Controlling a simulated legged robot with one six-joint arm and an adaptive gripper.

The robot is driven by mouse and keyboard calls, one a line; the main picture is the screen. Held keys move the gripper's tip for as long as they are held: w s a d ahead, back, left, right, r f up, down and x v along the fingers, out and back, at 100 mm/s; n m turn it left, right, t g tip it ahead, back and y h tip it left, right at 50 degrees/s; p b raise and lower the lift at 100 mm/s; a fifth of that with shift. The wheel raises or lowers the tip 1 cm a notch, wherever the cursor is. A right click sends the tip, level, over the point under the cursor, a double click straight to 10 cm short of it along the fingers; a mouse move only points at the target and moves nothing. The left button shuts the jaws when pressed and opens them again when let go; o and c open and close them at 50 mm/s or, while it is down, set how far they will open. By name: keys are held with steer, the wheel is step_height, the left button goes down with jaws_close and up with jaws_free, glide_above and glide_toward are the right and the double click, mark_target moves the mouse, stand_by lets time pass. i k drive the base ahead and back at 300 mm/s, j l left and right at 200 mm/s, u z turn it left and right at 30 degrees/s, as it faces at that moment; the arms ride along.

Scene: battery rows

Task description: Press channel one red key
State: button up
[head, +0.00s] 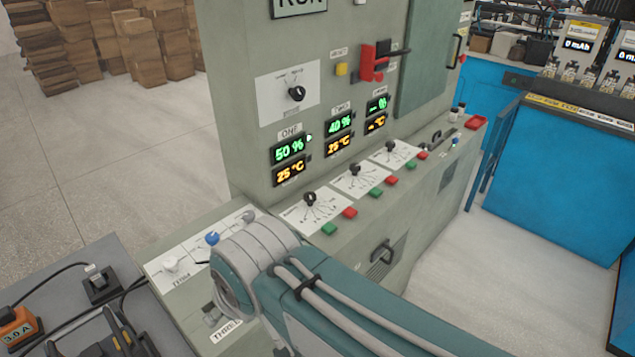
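The display marked ONE (290,150) above reads 50 % in green and 25 °C in orange. My arm crosses the lower middle, in front of the cabinet and left of and below the keys. My gripper is not in view. The red key is unobstructed, and no part of me visibly touches it.
Channel two has its own red key (391,180) and green key (376,193) farther right; channel three's red key (423,155) follows. A red switch handle (375,62) juts from the cabinet face. A lower-left side panel carries a blue knob (212,238). Open floor lies right.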

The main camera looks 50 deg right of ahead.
mark_target(349, 212)
steer(key=k+l+z, duration=0.15)
steer(key=l+z, duration=0.2)
steer(key=k+l+z, duration=0.1)
steer(key=z, duration=0.2)
steer(key=l+z, duration=0.35)
steer(key=k+l, duration=0.05)
steer(key=l, duration=0.05)
